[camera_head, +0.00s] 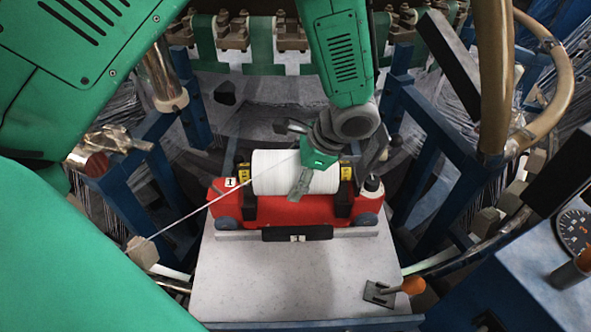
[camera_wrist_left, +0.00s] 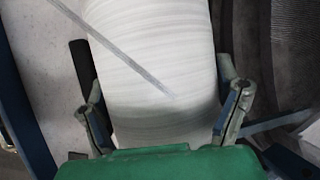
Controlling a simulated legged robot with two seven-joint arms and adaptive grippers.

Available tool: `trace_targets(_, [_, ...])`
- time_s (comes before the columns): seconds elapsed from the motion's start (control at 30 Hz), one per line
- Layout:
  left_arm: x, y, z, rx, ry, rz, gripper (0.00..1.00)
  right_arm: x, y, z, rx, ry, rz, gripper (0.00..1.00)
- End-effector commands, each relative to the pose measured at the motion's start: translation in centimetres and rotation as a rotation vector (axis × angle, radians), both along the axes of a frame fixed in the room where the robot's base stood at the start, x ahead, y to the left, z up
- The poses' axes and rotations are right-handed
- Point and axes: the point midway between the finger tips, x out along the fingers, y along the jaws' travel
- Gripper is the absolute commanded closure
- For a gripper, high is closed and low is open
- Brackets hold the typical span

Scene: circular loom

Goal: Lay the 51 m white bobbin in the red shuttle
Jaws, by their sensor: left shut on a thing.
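The white bobbin (camera_head: 265,178) lies sideways at the red shuttle (camera_head: 290,212), between two black uprights with yellow tags. Whether it is fully seated is hidden. A white thread runs from the bobbin down to the left. My left gripper (camera_head: 298,160) is over the bobbin, shut on it. In the left wrist view the bobbin (camera_wrist_left: 155,60) fills the space between the fingers of my left gripper (camera_wrist_left: 165,112). No length marking is readable on the bobbin. The right gripper does not show.
The shuttle stands on a pale plate (camera_head: 270,285). An orange-handled lever (camera_head: 412,286) is at its front right. Blue frame posts (camera_head: 425,135) flank the shuttle. A dial (camera_head: 575,230) is at the far right. The thread reaches a block (camera_head: 142,252) at left.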

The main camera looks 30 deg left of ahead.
Motion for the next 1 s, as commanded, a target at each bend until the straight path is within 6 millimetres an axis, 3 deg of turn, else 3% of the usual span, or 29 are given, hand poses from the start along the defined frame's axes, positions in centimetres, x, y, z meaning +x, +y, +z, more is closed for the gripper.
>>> trace_targets(1.0, [0.1, 0.0, -3.7, 0.001, -0.002, 0.000, 0.68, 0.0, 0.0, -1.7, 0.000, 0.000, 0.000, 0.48])
